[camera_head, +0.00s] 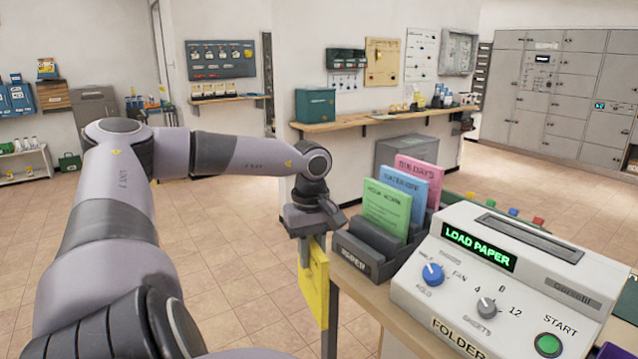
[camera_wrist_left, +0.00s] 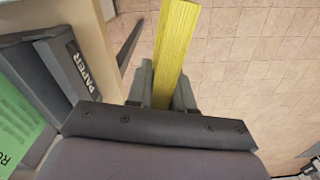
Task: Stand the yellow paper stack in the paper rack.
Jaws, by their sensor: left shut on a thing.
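My left gripper (camera_head: 312,238) is shut on the yellow paper stack (camera_head: 314,290), which hangs down from the fingers beside the table's left edge. The left wrist view shows the yellow stack (camera_wrist_left: 178,40) edge-on between the two fingers (camera_wrist_left: 163,92). The dark grey paper rack (camera_head: 368,256), labelled PAPER, stands on the table just right of the gripper. It holds a green stack (camera_head: 387,210), a blue stack (camera_head: 405,184) and a pink stack (camera_head: 420,172), standing tilted. The rack's nearest part, in front of the green stack, looks empty. My right gripper is not in view.
A white folder machine (camera_head: 490,290) with a LOAD PAPER display stands right of the rack on the wooden table (camera_head: 375,300). A grey box (camera_head: 405,152) is behind the rack. Tiled floor (camera_head: 225,275) left of the table is clear.

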